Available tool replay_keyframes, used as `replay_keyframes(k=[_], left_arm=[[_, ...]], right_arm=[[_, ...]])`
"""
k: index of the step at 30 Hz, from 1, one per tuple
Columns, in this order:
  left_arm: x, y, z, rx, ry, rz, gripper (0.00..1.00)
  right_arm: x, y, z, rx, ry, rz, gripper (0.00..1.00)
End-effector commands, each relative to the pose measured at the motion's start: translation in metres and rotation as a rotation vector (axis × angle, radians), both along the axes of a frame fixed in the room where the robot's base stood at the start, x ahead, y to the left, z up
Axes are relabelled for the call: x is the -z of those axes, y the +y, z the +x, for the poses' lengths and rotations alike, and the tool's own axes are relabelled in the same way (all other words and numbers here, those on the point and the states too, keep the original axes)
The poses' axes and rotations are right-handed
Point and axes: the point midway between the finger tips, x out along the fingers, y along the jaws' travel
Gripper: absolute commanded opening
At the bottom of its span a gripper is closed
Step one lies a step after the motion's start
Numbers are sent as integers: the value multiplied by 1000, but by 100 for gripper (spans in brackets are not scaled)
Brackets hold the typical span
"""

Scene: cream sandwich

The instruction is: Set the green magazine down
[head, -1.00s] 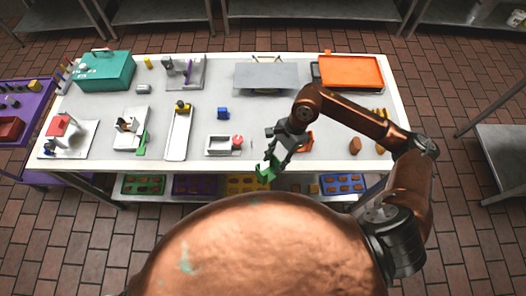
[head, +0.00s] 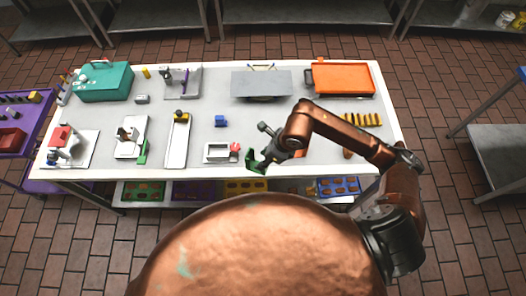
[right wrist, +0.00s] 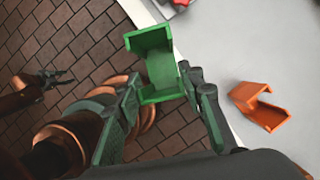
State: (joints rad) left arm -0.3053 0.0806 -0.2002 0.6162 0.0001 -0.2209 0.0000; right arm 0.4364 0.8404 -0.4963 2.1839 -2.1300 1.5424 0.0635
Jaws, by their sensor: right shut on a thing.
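The green magazine (right wrist: 158,68) is a U-shaped channel piece. My right gripper (right wrist: 158,98) is shut on it; it shows between the fingers in the right wrist view. In the head view the green magazine (head: 255,161) is in my right gripper (head: 263,158) near the table's front edge, right of a white box with a red knob. In the wrist view it overlaps the table edge and the floor; its height above the table is hard to tell. My left gripper (right wrist: 56,78) shows small and dark at the left of the wrist view; its jaws are unclear.
An orange U-shaped piece (right wrist: 260,105) lies on the table right of my right gripper. The white box (head: 220,153) stands to the left. A blue block (head: 220,121) lies behind it. The white table (head: 200,140) has bare surface between these and the grey plate (head: 262,83).

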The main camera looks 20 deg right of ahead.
Motion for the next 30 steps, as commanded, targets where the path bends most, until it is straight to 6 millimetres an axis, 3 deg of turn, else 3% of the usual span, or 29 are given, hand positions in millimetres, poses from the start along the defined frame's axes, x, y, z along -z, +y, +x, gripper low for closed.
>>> replay_keyframes(k=[4,12,20,24,30], left_arm=[[-12,0,5,1,-6,-1,40],[-21,-1,11,1,-15,-1,40],[-25,-1,11,1,-15,-1,40],[-36,-1,11,1,-14,-1,40],[-37,-1,10,1,-14,-1,40]], right_arm=[[13,-13,33,5,4,2,0],[59,-25,67,0,2,3,0],[77,-30,80,-1,3,3,0],[96,-29,79,0,4,4,0],[105,-30,80,-3,-1,1,0]])
